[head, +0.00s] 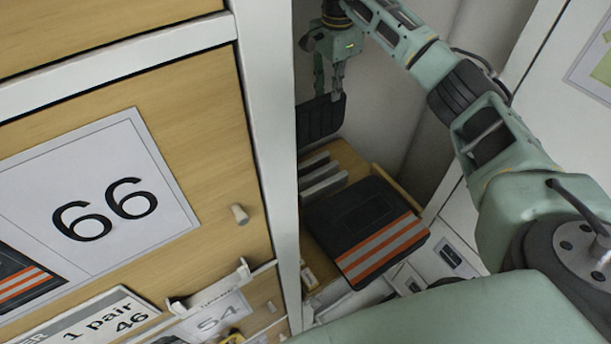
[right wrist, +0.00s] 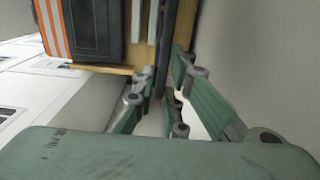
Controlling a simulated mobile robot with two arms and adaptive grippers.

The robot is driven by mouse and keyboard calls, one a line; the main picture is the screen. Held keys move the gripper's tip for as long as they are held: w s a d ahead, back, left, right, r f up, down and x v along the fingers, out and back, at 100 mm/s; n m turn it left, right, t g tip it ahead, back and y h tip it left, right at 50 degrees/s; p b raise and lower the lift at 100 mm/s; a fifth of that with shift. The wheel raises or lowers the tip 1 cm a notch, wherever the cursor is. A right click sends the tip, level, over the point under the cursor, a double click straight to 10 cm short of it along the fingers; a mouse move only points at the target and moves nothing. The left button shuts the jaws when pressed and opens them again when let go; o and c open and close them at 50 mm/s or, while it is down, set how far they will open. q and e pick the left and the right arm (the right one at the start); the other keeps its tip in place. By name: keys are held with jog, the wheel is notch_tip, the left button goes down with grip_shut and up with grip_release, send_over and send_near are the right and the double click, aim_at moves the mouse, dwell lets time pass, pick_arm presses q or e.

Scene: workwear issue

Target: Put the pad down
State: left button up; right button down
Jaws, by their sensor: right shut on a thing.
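My right gripper (head: 329,90) hangs down from the top of the head view and is shut on a dark, flat pad (head: 320,122). The pad hangs upright below the fingertips, above the back left part of an open wooden drawer (head: 352,162). In the right wrist view the pad (right wrist: 171,45) shows nearly edge-on, running up from between the fingers (right wrist: 160,100). It looks clear of the drawer floor, but I cannot tell the exact gap. My left gripper is not in view.
A dark folded garment with orange and grey stripes (head: 365,230) fills the drawer's front right. Light grey slabs (head: 322,178) stand beside it on the left. A white cabinet post (head: 268,120) and the drawer front marked 66 (head: 215,130) stand close on the left.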

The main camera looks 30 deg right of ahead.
jog(key=b, duration=0.4)
send_near(329, 135)
jog(key=shift+w+d+f+b, duration=0.25)
jog(key=shift+w+f+b, duration=0.25)
jog(key=shift+w+b, duration=0.05)
jog(key=shift+f, duration=0.2)
notch_tip(329, 135, down, 6)
jog(key=shift+s+f+p, duration=0.1)
jog(key=shift+f+p, duration=0.1)
jog(key=shift+p, duration=0.65)
notch_tip(329, 135, down, 3)
jog(key=shift+p, duration=0.45)
jog(key=shift+f, duration=0.25)
jog(key=c, duration=1.8)
grip_release()
jog(key=shift+o, duration=0.2)
